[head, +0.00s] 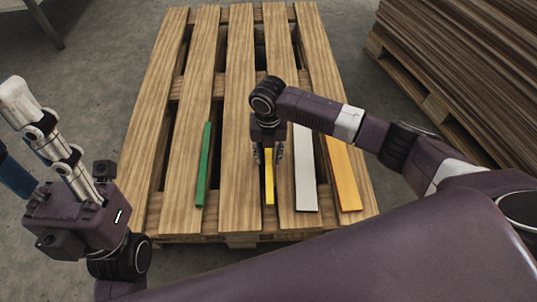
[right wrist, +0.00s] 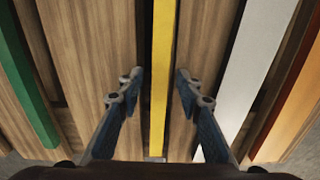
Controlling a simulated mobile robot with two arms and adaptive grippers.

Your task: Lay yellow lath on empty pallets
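The yellow lath (head: 269,187) lies lengthwise on a wooden pallet (head: 240,90) in the head view, partly hidden by my right gripper (head: 268,155). In the right wrist view the yellow lath (right wrist: 160,70) runs between the two fingers of my right gripper (right wrist: 160,82). The fingers stand apart, with a visible gap on each side of the lath. My left gripper (head: 60,150) is at the left edge of the head view, away from the pallet; its fingertips are not clear.
A green lath (head: 203,165) lies left of the yellow one. A white lath (head: 305,170) and an orange lath (head: 342,175) lie to its right. A stack of dark brown boards (head: 470,50) stands on another pallet at the upper right. The pallet's far half is bare.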

